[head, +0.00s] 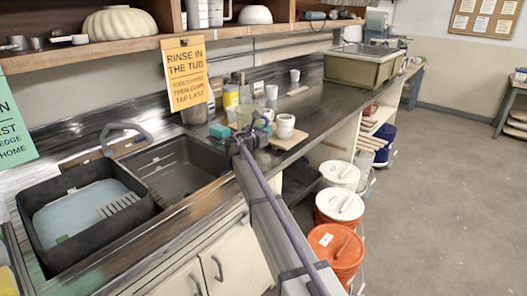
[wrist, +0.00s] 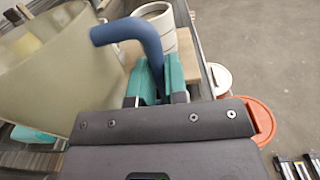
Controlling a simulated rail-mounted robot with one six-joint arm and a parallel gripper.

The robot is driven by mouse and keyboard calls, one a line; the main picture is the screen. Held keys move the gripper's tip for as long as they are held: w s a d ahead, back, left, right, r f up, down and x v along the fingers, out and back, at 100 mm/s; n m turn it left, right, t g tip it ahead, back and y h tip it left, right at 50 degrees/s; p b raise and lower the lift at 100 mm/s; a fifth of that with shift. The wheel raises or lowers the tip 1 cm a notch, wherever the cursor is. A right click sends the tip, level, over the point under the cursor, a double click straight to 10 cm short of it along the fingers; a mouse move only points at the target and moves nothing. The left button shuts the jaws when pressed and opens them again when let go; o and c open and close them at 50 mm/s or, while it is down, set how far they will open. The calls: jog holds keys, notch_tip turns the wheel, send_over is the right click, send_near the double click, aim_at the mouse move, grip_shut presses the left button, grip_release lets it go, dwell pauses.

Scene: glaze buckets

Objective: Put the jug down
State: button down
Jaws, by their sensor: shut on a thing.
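The jug is a pale, translucent yellowish vessel (wrist: 45,75) with a thick blue handle (wrist: 132,32), filling the left of the wrist view. In the head view the jug (head: 244,115) is small, over the counter behind the sink, partly hidden by my arm. My gripper (wrist: 160,80) has teal fingers shut on the blue handle; in the head view it (head: 245,138) is at the far end of my arm. The jug looks roughly upright. I cannot tell whether its base touches the counter.
White cups (head: 284,126) stand on a wooden board (head: 287,140) just right of the jug. A teal sponge (head: 219,131) and several bottles are near. The sink (head: 180,168) lies to the left. Lidded buckets (head: 340,205) stand on the floor.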

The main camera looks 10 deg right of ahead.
jog(key=shift+f+b, duration=2.2)
jog(key=c, duration=1.1)
grip_release()
jog(key=shift+c, duration=0.2)
jog(key=shift+r+p, duration=0.7)
jog(key=shift+p, duration=0.05)
jog(key=v, duration=1.2)
jog(key=shift+f, duration=0.2)
jog(key=s+d+f+m+g+y, duration=0.25)
jog(key=s+d+f+m, duration=0.2)
jog(key=s, duration=0.35)
jog(key=s+d+f+m+g+y, duration=0.1)
jog(key=s+d+f+m+g, duration=0.25)
jog(key=s+m, duration=0.35)
jog(key=s+d+f+m+g+y, duration=0.2)
jog(key=s+d+f+m, duration=0.25)
jog(key=s, duration=0.45)
jog(key=s+a+f+m+g+y, duration=0.2)
jog(key=s+m+y, duration=0.2)
jog(key=s, duration=0.4)
jog(key=s+a+f+m+g+y, duration=0.1)
jog(key=s+a+f+m+y, duration=0.1)
jog(key=s, duration=0.7)
jog(key=a+m+y, duration=0.1)
jog(key=m+y, duration=0.1)
jog(key=m, duration=0.1)
jog(key=shift+f+m+g, duration=0.3)
jog(key=shift+f+g, duration=0.05)
jog(key=shift+g, duration=0.05)
